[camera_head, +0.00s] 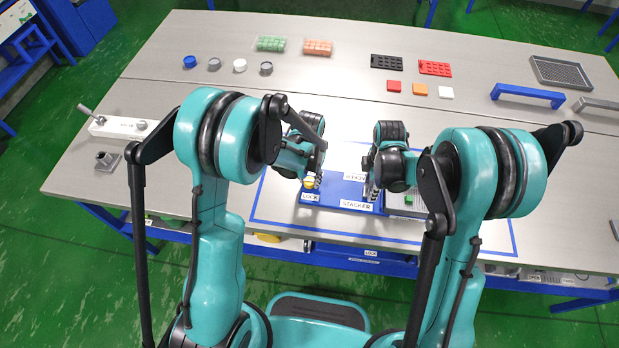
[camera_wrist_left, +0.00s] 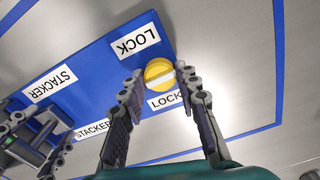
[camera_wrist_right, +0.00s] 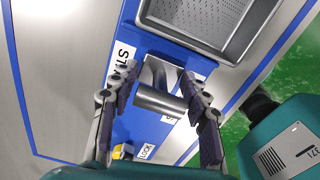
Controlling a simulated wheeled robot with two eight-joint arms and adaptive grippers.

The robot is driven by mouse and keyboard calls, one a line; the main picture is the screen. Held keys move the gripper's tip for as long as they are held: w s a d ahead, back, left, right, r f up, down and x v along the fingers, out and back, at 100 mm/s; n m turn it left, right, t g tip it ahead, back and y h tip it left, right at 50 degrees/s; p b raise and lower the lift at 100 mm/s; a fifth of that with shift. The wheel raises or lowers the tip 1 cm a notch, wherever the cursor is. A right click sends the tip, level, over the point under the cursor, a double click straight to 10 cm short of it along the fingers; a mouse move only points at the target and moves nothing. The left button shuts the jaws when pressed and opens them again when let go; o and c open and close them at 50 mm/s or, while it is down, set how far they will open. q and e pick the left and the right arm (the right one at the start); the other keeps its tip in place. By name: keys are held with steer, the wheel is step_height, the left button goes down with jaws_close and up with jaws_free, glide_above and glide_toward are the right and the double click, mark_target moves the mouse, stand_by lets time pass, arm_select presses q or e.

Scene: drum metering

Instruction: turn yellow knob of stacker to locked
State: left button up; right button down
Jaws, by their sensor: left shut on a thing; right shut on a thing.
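The yellow knob (camera_wrist_left: 160,73) is round with a pale bar across it, lying nearly level in the left wrist view. It sits at one end of the blue stacker base (camera_head: 335,190), beside white LOCK labels (camera_wrist_left: 135,42). My left gripper (camera_head: 312,178) has its fingertips on either side of the knob and is shut on it; the knob also shows in the head view (camera_head: 309,184). My right gripper (camera_wrist_right: 157,92) is shut on a grey metal cylinder (camera_wrist_right: 160,102) on the stacker. STACKER labels (camera_wrist_left: 48,83) lie near it. Fingers partly hide the cylinder.
A metal tray with a perforated floor (camera_wrist_right: 205,22) stands beside the cylinder. Blue tape (camera_head: 262,200) outlines the work area on the grey table. Caps, colored blocks and racks (camera_head: 435,68) lie far back. A white lever unit (camera_head: 122,127) is at left.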

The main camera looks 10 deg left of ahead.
arm_select(q)
steer(key=n, duration=1.3)
steer(key=shift+w, duration=0.1)
steer(key=shift+n, duration=2.1)
arm_select(e)
steer(key=shift+s, duration=0.1)
arm_select(q)
steer(key=o, duration=1.2)
steer(key=shift+c, duration=0.2)
